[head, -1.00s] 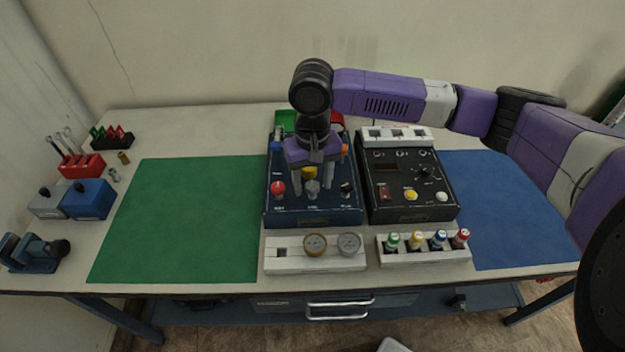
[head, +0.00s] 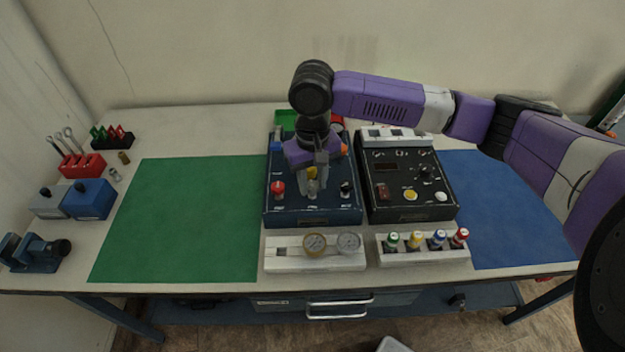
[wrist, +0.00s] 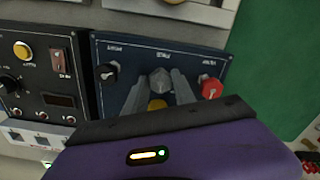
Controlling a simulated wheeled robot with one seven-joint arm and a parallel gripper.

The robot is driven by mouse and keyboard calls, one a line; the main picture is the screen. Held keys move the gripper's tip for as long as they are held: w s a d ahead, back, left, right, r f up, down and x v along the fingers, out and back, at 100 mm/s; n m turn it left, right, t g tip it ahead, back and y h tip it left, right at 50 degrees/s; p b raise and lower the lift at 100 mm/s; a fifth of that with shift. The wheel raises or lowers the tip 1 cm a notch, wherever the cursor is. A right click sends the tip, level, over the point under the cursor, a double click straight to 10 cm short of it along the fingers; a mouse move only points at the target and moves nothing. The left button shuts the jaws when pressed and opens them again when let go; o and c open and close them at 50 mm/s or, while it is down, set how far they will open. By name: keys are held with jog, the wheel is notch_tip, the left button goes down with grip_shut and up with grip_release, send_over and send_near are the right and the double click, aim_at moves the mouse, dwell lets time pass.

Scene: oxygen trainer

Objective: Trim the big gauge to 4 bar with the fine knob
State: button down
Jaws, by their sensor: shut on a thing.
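The fine knob is a grey ribbed knob (wrist: 160,80) in the middle of the front row on the dark blue panel (head: 330,213). My gripper (wrist: 159,84) is shut on it, with one finger on each side. In the head view, my gripper (head: 311,184) comes down from above and partly hides the knob. The big gauge (head: 314,243) seems to be the brown-rimmed dial on the white block in front of the panel. A grey-rimmed gauge (head: 348,242) is to its right. The dial readings are too small to tell.
A red knob (head: 278,188) and a black knob (head: 346,187) flank the grey one closely. A yellow knob (wrist: 157,104) is just behind it. A black control box (head: 412,212) stands to the right. The green mat (head: 180,215) is clear.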

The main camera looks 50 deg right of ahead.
aim_at(313, 185)
jog(key=n, duration=0.3)
jog(key=shift+p, duration=0.3)
jog(key=shift+n, duration=2.1)
jog(key=shift+d, duration=0.1)
jog(key=c, duration=1)
grip_release()
jog(key=shift+c, duration=0.2)
jog(key=shift+r+b, duration=0.35)
jog(key=shift+r, duration=3.6)
